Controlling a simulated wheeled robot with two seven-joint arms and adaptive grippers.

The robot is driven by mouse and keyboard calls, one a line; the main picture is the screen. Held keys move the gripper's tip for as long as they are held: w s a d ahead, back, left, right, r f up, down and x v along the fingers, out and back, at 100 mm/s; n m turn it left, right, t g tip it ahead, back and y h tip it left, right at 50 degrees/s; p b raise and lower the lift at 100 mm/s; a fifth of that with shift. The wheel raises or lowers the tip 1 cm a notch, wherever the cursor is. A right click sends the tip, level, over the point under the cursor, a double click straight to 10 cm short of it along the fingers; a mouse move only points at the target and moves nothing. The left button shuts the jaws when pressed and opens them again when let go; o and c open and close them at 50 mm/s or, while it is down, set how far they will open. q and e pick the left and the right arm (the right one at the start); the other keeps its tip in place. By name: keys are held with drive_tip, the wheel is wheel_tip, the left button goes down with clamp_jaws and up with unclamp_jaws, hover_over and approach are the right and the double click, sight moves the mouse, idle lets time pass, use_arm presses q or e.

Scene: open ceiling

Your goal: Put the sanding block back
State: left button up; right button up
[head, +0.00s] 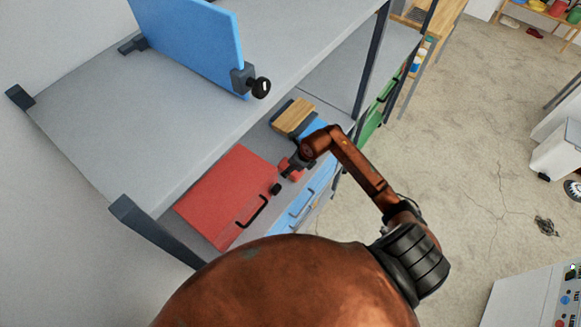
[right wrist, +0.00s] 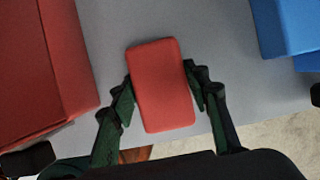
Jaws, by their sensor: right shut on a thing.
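The sanding block (right wrist: 162,86) is a red, rounded rectangular block in the right wrist view. My right gripper (right wrist: 160,88) is shut on it, with one dark finger against each long side. Grey shelf surface shows behind the block; I cannot tell whether the block touches it. In the head view my right gripper (head: 289,170) is at the lower shelf, between a red case and a blue case, and only small red parts of the block (head: 284,163) show around it. My left gripper is in neither view.
The red case (head: 225,190) with a black handle lies left of my right gripper. A blue case (head: 308,195) and a wooden block (head: 294,117) are on the other side. The upper shelf (head: 200,105) overhangs and carries a blue panel (head: 190,40).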

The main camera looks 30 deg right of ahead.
drive_tip(key=shift+f, duration=0.15)
drive_tip(key=o, duration=1.1)
drive_tip(key=shift+r, duration=0.2)
drive_tip(key=b+v, duration=0.1)
drive_tip(key=v, duration=1.1)
